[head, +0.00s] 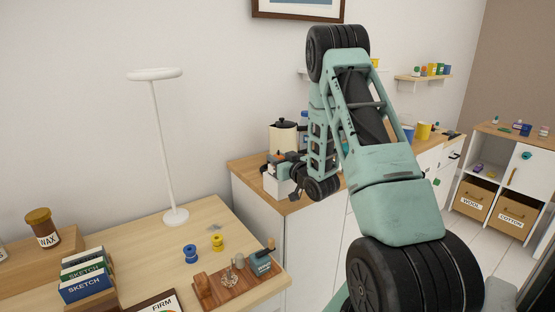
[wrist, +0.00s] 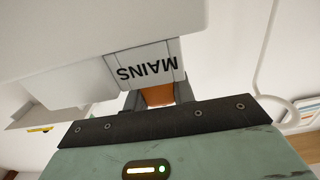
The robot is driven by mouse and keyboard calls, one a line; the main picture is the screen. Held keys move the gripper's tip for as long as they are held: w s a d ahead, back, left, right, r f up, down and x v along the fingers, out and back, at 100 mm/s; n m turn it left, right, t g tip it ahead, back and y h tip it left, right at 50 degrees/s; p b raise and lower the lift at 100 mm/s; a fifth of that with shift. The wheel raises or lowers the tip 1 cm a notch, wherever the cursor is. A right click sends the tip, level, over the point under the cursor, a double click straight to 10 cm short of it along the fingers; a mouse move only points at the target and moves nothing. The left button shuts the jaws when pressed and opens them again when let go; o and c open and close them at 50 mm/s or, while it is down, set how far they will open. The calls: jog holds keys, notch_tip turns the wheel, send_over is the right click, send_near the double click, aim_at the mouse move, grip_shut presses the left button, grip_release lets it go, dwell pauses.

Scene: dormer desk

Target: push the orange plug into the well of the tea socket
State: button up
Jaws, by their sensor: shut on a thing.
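The orange plug (wrist: 158,95) shows in the wrist view between the fingers of my gripper (wrist: 160,103), which is shut on it. Its far end is hidden behind a white block lettered MAINS (wrist: 145,66), seen upside down close in front. I cannot tell whether the plug touches this block or sits in a well. No label reading tea is legible. In the head view my gripper (head: 276,165) is over the near left end of the wooden counter, just above a white block (head: 279,186). The plug cannot be made out clearly there.
A cream canister with a black lid (head: 284,138) stands close behind my gripper on the counter (head: 244,165). A desk (head: 140,240) at the front left holds a white lamp (head: 160,150), books (head: 84,275), two spools and a wooden tray (head: 225,290).

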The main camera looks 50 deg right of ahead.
jog(key=shift+f, duration=0.3)
jog(key=o, duration=1.1)
jog(key=shift+c, duration=0.2)
jog(key=p+v, duration=0.5)
jog(key=v, duration=1.2)
jog(key=shift+s, duration=0.2)
